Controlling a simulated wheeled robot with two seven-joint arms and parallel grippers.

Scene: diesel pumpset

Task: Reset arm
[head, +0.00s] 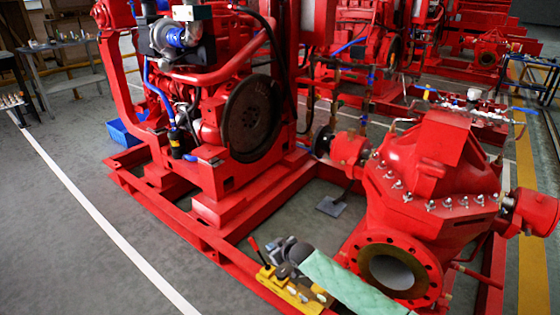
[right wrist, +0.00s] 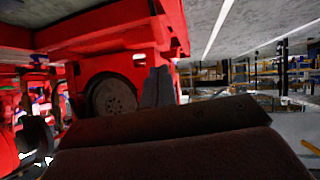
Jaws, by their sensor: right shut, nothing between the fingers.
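My right gripper (head: 281,250) is dark grey and shows at the lower middle of the head view, at the end of my pale green arm, which comes in from the bottom right. It is in front of the red base frame of the pumpset. In the right wrist view its two dark fingers (right wrist: 158,87) stand close together, shut with nothing between them. A red engine with a round dark flywheel (right wrist: 112,98) shows behind the fingers there. My left gripper is not in view.
The red pump (head: 432,190) stands close to the right of my arm. The engine flywheel (head: 250,118) is behind the gripper. A yellow part with a red lever (head: 290,291) sits just below it. Grey floor (head: 75,215) is clear at the left.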

